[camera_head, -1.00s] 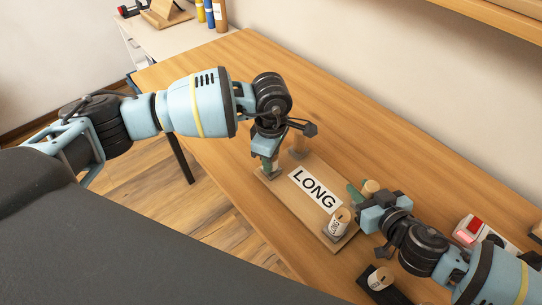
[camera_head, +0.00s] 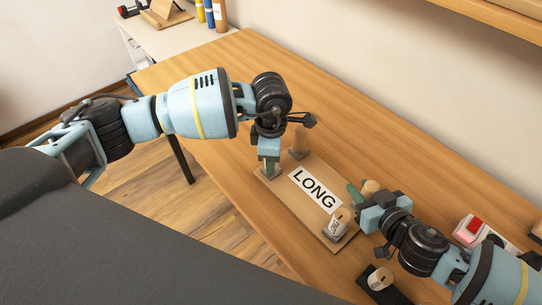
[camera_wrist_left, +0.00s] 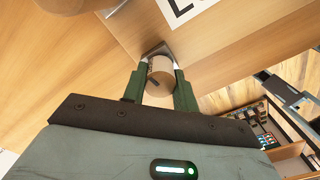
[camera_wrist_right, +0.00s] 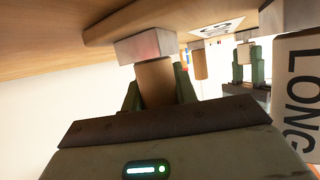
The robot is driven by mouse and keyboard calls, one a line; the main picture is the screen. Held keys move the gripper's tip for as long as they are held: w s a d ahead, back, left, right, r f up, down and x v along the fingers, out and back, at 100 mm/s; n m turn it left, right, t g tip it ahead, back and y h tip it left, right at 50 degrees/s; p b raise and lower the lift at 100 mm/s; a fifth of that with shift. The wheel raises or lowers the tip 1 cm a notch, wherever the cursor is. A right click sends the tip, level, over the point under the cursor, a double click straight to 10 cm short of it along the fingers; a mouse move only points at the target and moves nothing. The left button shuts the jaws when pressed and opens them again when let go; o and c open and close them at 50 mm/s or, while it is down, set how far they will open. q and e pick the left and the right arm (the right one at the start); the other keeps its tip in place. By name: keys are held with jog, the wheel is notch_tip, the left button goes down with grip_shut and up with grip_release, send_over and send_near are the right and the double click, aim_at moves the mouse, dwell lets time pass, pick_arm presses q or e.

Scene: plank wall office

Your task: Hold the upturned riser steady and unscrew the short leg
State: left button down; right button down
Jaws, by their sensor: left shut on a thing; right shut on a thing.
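The upturned riser (camera_head: 281,203) lies on the table, a flat wooden board with a white "LONG" label and legs pointing up at its corners. My left gripper (camera_head: 268,168) is shut on the near-left leg, whose round wooden end shows between the green fingers in the left wrist view (camera_wrist_left: 160,82). My right gripper (camera_head: 362,194) is shut on the far-right leg (camera_head: 371,187); in the right wrist view this leg (camera_wrist_right: 155,82) meets a metal block (camera_wrist_right: 147,47) on the board. The far-left leg (camera_head: 299,144) and the labelled near-right leg (camera_head: 340,220) stand free.
A separate labelled wooden leg (camera_head: 380,279) stands in a dark holder at the table's front. A box with a red switch (camera_head: 470,230) is beside my right arm. The table (camera_head: 225,85) is clear at the far left.

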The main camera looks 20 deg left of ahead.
pick_arm(q)
jog(key=shift+r, duration=1.3)
jog(key=shift+r, duration=1.45)
pick_arm(e)
jog(key=c, duration=1)
grip_release()
jog(key=shift+v, duration=3.75)
